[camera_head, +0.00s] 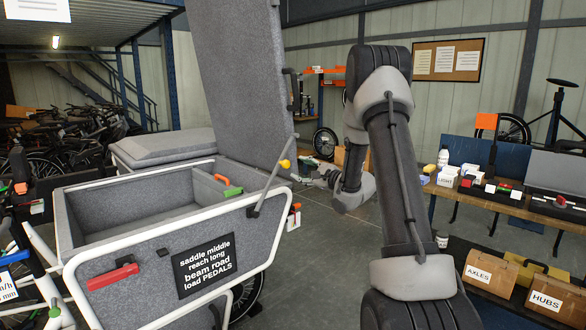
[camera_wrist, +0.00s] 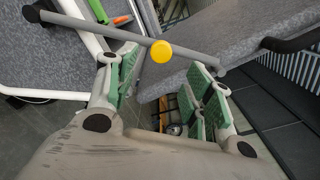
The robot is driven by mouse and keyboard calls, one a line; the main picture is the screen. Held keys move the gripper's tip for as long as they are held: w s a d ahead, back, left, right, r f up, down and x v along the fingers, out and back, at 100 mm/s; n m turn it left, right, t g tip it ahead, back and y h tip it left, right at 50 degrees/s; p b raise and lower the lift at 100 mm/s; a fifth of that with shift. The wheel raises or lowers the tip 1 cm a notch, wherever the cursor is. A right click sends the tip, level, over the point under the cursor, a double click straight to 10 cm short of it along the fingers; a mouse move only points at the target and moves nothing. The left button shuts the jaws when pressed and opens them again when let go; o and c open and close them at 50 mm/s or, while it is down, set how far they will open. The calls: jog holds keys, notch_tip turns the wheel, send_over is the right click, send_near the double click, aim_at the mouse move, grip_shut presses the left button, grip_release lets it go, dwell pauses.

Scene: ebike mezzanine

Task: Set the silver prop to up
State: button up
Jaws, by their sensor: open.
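The silver prop (camera_head: 268,191) is a thin grey rod with a yellow knob (camera_head: 285,164). It rises at a slant from a dark pivot on the cargo box rim to beside the lower part of the raised grey lid (camera_head: 238,70). In the wrist view the prop (camera_wrist: 100,31) crosses the top, and its yellow knob (camera_wrist: 161,51) appears in line with the gap between my fingers. My gripper (camera_head: 312,179) is just right of the prop. Its green-padded fingers (camera_wrist: 165,82) are open and empty. I cannot tell whether the prop's tip touches the lid.
The open grey cargo box (camera_head: 150,256) has a white frame and a red handle (camera_head: 112,276) on its front. An orange and a green item lie inside. A workbench with boxes (camera_head: 500,195) and cardboard cases (camera_head: 490,272) stand at right. The floor between is clear.

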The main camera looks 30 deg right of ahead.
jog(key=v, duration=0.3)
dwell(0.5)
